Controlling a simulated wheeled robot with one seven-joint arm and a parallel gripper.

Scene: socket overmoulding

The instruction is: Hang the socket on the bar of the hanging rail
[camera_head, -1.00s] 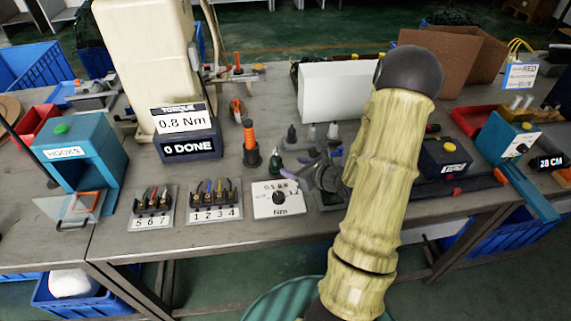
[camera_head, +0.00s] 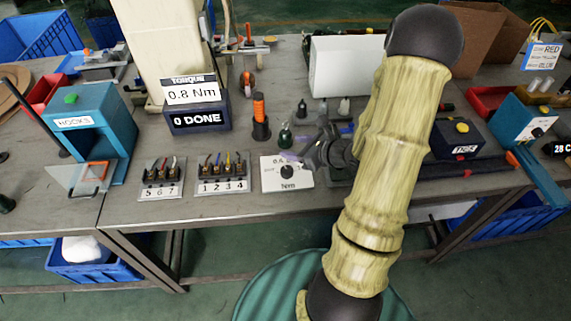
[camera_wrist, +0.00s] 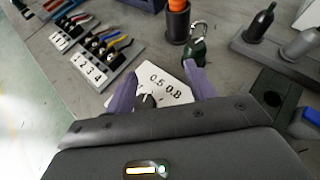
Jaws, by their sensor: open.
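A dark green socket (camera_head: 285,136) stands on the table behind the white torque dial plate. In the wrist view the socket (camera_wrist: 194,52) has a metal loop on top, and its lower part is partly hidden by my right finger. My gripper (camera_wrist: 160,82) is open and empty, its purple fingers over the dial plate. In the head view my gripper (camera_head: 294,160) is just right of the dial, close to the socket but not around it. A raised bar on a stand (camera_head: 246,48) at the back may be the hanging rail; I cannot tell surely.
The dial plate (camera_head: 287,184) lies below the fingers. An orange-handled tool in a black holder (camera_head: 260,118) stands left of the socket. Other sockets (camera_head: 323,112) stand behind my gripper.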

